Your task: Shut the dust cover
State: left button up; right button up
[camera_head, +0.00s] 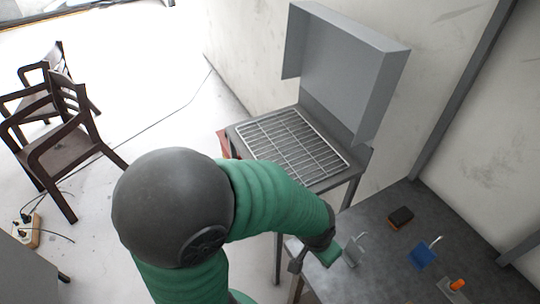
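The dust cover (340,75) is a grey, box-like lid. It stands raised and open at the back of a grey grill-like stand (362,160), close to the wall. A wire rack (290,145) lies exposed on top of the stand. My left gripper (314,256), at the end of a green arm entering from the bottom left of centre, is low in front of the stand, at the left edge of a dark table. It is apart from the cover. Its fingers are small and partly hidden, so their opening is unclear. My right gripper is not in view.
The dark table (385,255) at right holds a black-and-brown block (400,217), a blue dustpan-like item (423,256), a grey one (353,252) and an orange-topped item (456,286). Brown chairs (65,150) and a power strip (31,232) stand left. Open floor lies between.

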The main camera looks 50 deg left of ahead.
aim_at(353, 69)
jog(key=u, duration=1.45)
jog(key=i+j, duration=0.15)
